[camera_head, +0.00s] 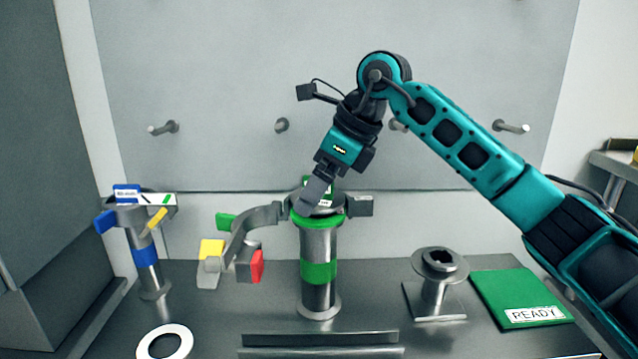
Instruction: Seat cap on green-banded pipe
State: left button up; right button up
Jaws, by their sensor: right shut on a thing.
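The green-banded pipe (319,292) stands upright on the bench at the middle, with a green band around its body and a green collar (322,221) near its top. A dark grey round cap (333,208) with a green and white label is at the pipe's mouth, just above the collar. I cannot tell whether it sits fully flush. My right gripper (311,199) comes down from above and is shut on the cap; the fingers hide part of it. My left gripper is not in view.
An open curved clamp (240,236) with coloured tabs is left of the pipe. A flanged stub (436,294) and a green READY mat (500,289) are right. Pegs line the back wall.

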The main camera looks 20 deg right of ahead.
jog(key=f, duration=0.3)
jog(key=shift+s+g, duration=0.3)
jog(key=shift+g, duration=0.1)
jog(key=o, duration=0.8)
jog(key=shift+t, duration=0.4)
jog(key=v, duration=1)
jog(key=w+a+v, duration=0.1)
jog(key=v, duration=0.4)
jog(key=shift+r, duration=0.5)
